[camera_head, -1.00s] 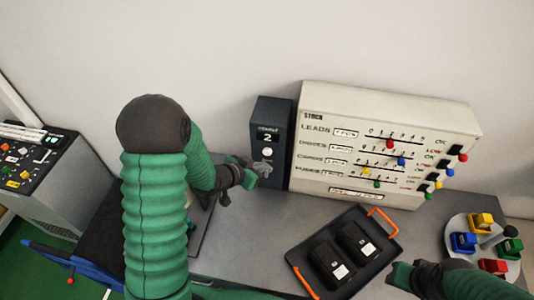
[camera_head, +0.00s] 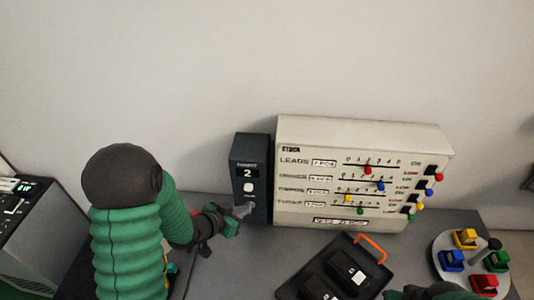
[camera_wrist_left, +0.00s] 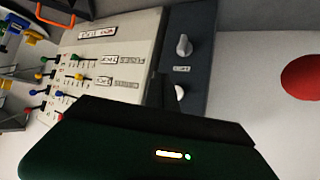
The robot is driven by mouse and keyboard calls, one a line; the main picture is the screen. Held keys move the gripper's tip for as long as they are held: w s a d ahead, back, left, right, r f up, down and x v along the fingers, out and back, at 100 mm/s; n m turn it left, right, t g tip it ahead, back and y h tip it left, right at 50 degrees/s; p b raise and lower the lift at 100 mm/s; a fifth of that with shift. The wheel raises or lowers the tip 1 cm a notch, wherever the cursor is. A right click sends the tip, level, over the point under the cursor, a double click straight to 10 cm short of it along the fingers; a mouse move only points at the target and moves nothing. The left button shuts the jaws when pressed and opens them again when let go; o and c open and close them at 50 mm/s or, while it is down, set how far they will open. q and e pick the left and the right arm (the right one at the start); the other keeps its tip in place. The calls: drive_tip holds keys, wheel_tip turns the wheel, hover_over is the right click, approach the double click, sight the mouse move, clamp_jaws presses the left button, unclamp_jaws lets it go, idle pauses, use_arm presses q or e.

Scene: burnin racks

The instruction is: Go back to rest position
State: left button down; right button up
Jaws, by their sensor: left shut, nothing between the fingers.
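My left gripper (camera_head: 231,218) is shut and empty. In the head view it is at the lower left front of the dark counter box (camera_head: 249,165), which has a "2" display, a white button (camera_head: 249,187) and a grey knob (camera_head: 243,211). Its tips are close to the knob; I cannot tell if they touch. The left wrist view shows the knob (camera_wrist_left: 184,45) and the white button (camera_wrist_left: 180,92) beyond the dark gripper body, with a gap to the knob. My right gripper (camera_head: 402,294) is at the bottom edge, mostly cut off.
The white stock panel (camera_head: 300,200) with coloured sliders stands right of the counter box. A black tray with an orange handle (camera_head: 371,247) holds dark packs in front of it. A round stand with coloured blocks (camera_head: 452,259) is at right. A dark console (camera_head: 30,222) is at left.

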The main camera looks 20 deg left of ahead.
use_arm(q)
drive_tip(key=shift+f, duration=0.1)
drive_tip(key=s+f+n+g+y+b, duration=0.2)
drive_tip(key=s+f+g+y+b, duration=0.15)
drive_tip(key=f+b, duration=0.45)
drive_tip(key=s+d+f+g+b, duration=0.1)
drive_tip(key=s+d+g+b, duration=0.1)
drive_tip(key=s, duration=0.4)
drive_tip(key=s+d+f+n+g+b, duration=0.1)
drive_tip(key=s+d+g+b, duration=0.1)
drive_tip(key=s+d+b, duration=0.2)
drive_tip(key=shift+s+f, duration=0.4)
drive_tip(key=shift+s, duration=0.7)
